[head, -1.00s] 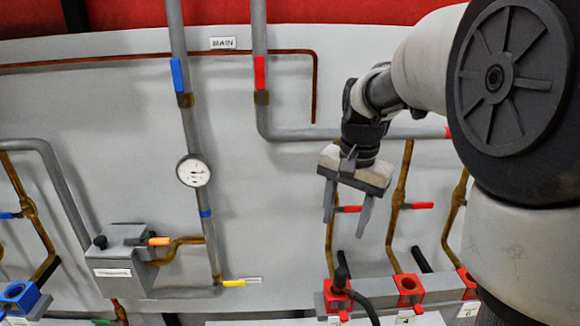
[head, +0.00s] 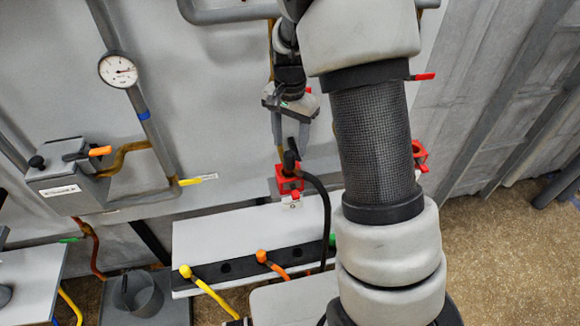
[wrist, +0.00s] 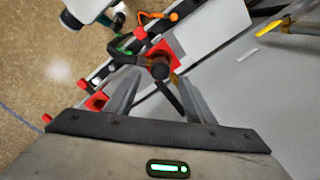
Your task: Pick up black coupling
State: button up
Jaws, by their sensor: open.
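The black coupling (head: 290,160) stands in a red socket block (head: 290,182) below the wall pipes, with a black hose bending away from it to the right. In the wrist view the coupling (wrist: 160,68) shows as a dark round end over the red block, between my fingertips in the picture. My gripper (head: 290,146) is open just above the coupling, its two fingers pointing down on either side of it. The wrist view shows the open fingers (wrist: 160,80) with nothing held. Whether a finger touches the coupling I cannot tell.
A pale shelf (head: 225,238) with a black strip carries a yellow hose end (head: 186,271) and an orange hose end (head: 262,257). A grey box (head: 68,172) and a pressure gauge (head: 117,69) are on the left. My arm hides part of the right side.

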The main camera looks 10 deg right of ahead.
aim_at(289, 153)
jog(key=shift+s+a+f, duration=0.1)
jog(key=shift+s+f, duration=0.05)
jog(key=shift+f, duration=2.55)
grip_shut()
